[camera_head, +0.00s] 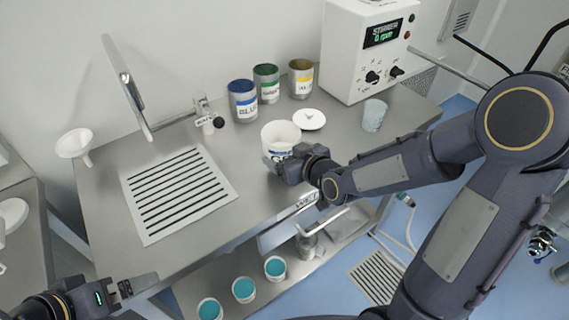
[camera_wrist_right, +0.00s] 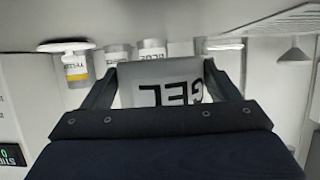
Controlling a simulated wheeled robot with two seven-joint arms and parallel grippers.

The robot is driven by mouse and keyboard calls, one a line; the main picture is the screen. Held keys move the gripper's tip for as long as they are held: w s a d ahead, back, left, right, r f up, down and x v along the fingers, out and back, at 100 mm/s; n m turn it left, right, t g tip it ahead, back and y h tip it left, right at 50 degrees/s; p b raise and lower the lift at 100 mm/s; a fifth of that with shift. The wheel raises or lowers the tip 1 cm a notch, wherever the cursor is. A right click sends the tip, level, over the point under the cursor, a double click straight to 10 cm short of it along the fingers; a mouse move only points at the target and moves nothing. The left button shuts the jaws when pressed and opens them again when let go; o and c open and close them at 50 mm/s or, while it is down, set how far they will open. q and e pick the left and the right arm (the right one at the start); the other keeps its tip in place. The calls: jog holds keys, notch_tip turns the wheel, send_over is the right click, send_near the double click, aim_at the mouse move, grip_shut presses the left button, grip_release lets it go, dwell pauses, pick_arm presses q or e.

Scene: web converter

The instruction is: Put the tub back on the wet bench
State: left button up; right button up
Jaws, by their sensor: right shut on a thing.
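My right gripper (camera_head: 280,162) is shut on the tub from the front. In the right wrist view the tub (camera_wrist_right: 158,80) sits between both fingers of the right gripper (camera_wrist_right: 160,85), with upside-down "GEL" lettering facing the camera. I cannot tell whether its base touches the bench top. My left gripper (camera_head: 132,286) is low at the left, away from the tub; its finger gap is unclear.
Blue (camera_head: 242,101), green (camera_head: 266,83) and yellow (camera_head: 301,78) cans stand behind the tub, with a white lid (camera_head: 309,119) nearby. A clear beaker (camera_head: 374,115) stands by the stirrer box (camera_head: 365,50). The slotted drain (camera_head: 178,193) is clear. Teal-filled tubs (camera_head: 243,290) sit on the lower shelf.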

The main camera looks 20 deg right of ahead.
jog(key=shift+w+a+f, duration=0.2)
jog(key=shift+w+f, duration=0.15)
jog(key=shift+f, duration=1.75)
jog(key=shift+f+b, duration=0.2)
jog(key=shift+b, duration=0.15)
jog(key=o, duration=1.2)
jog(key=shift+c, duration=0.2)
jog(key=shift+r, duration=0.1)
